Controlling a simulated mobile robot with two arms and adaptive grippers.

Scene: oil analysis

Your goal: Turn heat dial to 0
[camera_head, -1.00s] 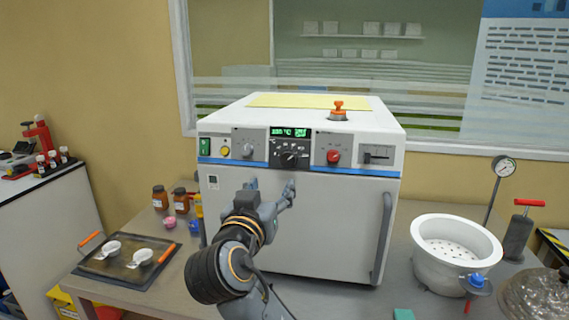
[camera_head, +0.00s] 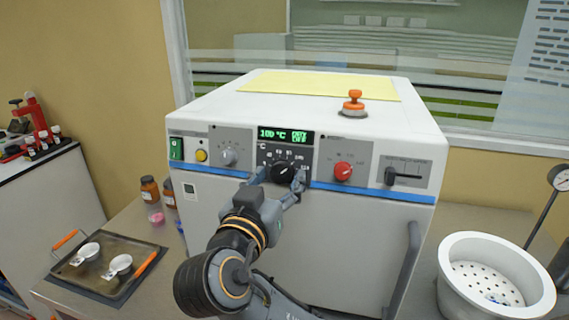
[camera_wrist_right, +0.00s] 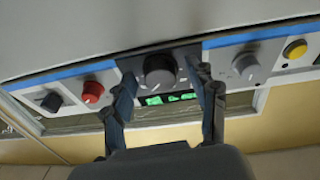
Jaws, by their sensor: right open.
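The heat dial (camera_head: 282,172) is a round black knob on a dark panel with a printed scale, below a green-lit display (camera_head: 286,135) that reads 100 °C. My right gripper (camera_head: 281,181) is at the oven's front with its fingers spread to either side of the dial. The dial (camera_wrist_right: 159,70) also shows in the right wrist view, between the two open fingertips (camera_wrist_right: 163,80). I cannot tell whether either finger touches it. The dial's lower edge is partly hidden by the gripper in the head view. My left gripper is out of view.
A tray with small dishes (camera_head: 108,292) lies left; a white perforated bowl (camera_head: 497,240) stands right.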

